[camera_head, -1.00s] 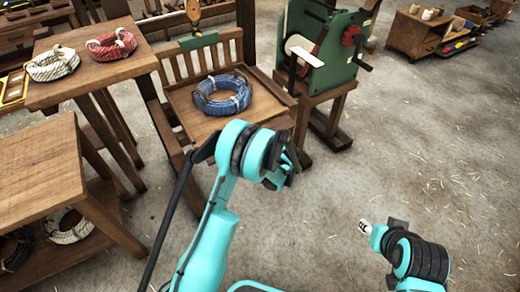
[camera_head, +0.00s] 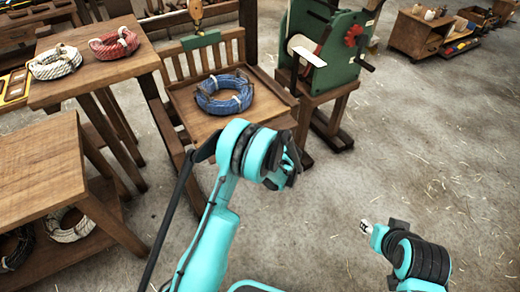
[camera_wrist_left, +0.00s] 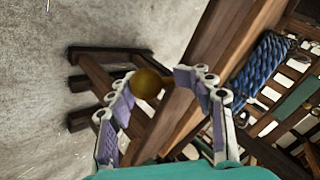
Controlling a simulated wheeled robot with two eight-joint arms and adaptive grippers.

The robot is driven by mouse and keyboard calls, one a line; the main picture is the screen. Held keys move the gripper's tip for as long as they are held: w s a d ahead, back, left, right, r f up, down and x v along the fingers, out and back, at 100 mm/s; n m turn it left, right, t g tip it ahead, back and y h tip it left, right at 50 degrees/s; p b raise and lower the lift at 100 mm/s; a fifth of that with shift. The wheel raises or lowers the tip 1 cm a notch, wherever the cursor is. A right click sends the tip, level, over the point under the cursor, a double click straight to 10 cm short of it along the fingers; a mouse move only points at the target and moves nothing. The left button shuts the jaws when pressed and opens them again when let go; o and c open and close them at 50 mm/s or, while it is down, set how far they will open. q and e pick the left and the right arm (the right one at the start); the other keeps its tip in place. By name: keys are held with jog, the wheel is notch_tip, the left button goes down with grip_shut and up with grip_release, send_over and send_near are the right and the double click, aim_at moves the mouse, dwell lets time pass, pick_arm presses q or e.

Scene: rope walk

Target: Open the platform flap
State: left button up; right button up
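The wooden platform (camera_head: 190,118) with a slatted back stands ahead and carries a blue rope coil (camera_head: 224,95); the coil also shows at the right of the left wrist view (camera_wrist_left: 262,72). A round brass-coloured knob (camera_wrist_left: 149,84) is at a wooden edge in the left wrist view. My left gripper (camera_wrist_left: 165,88) is open, with the knob in view between its fingers; I cannot tell whether they touch it. My left arm hides its fingers in the head view. My right arm shows at the lower right, but its finger state is unclear.
A green machine (camera_head: 325,50) with a crank stands on a wooden stand right of the platform. A table (camera_head: 90,72) with red and white rope coils and a lower bench (camera_head: 40,170) are at the left.

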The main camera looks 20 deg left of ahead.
pick_arm(q)
jog(key=v, duration=1.1)
jog(key=shift+s, duration=0.15)
jog(key=shift+r, duration=0.15)
jog(key=s+a+r+h, duration=0.2)
jog(key=s+r+h, duration=0.2)
jog(key=s+r, duration=0.7)
jog(key=s+r+h, duration=0.1)
jog(key=s, duration=0.7)
jog(key=s+d+r+n+t+h, duration=0.1)
jog(key=s+r+h, duration=0.1)
jog(key=s, duration=0.6)
jog(key=shift+s+d, duration=0.15)
jog(key=shift+d, duration=0.15)
